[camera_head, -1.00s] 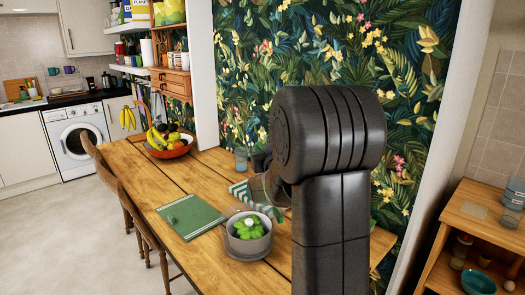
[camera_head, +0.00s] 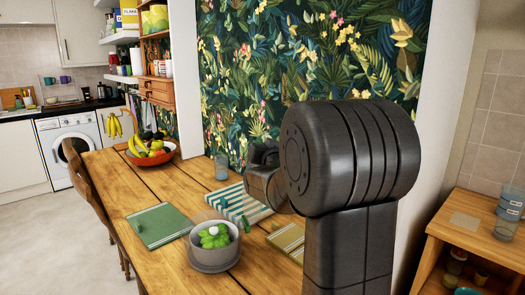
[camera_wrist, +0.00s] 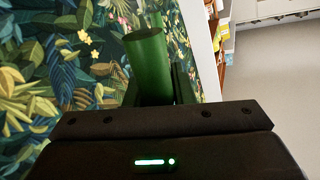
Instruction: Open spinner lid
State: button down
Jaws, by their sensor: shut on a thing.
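The spinner (camera_head: 214,262) looks like a grey round bowl with leafy green contents and a small white knob-like spot on top, standing on the wooden table. I cannot tell from here whether a clear lid covers it. My gripper (camera_wrist: 152,78) is shut on a green cylinder (camera_wrist: 147,52) with a narrower part beyond it. In the head view my wrist is above the table's far side, right of and behind the spinner, apart from it.
The wooden table (camera_head: 130,197) also holds a green mat (camera_head: 158,225), a striped cloth (camera_head: 238,203), a glass (camera_head: 221,168) and a fruit bowl (camera_head: 150,157). Chairs (camera_head: 90,190) line its left side. A patterned wall stands behind. A wooden shelf unit (camera_head: 480,225) is at the right.

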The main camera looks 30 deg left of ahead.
jog(key=shift+f, duration=0.1)
jog(key=c, duration=1.3)
grip_release()
jog(key=shift+w, duration=0.1)
jog(key=shift+o, duration=0.2)
jog(key=shift+d, duration=0.1)
jog(key=b+v, duration=0.1)
jog(key=v, duration=1.2)
jog(key=shift+s+d, duration=0.2)
jog(key=shift+s, duration=0.2)
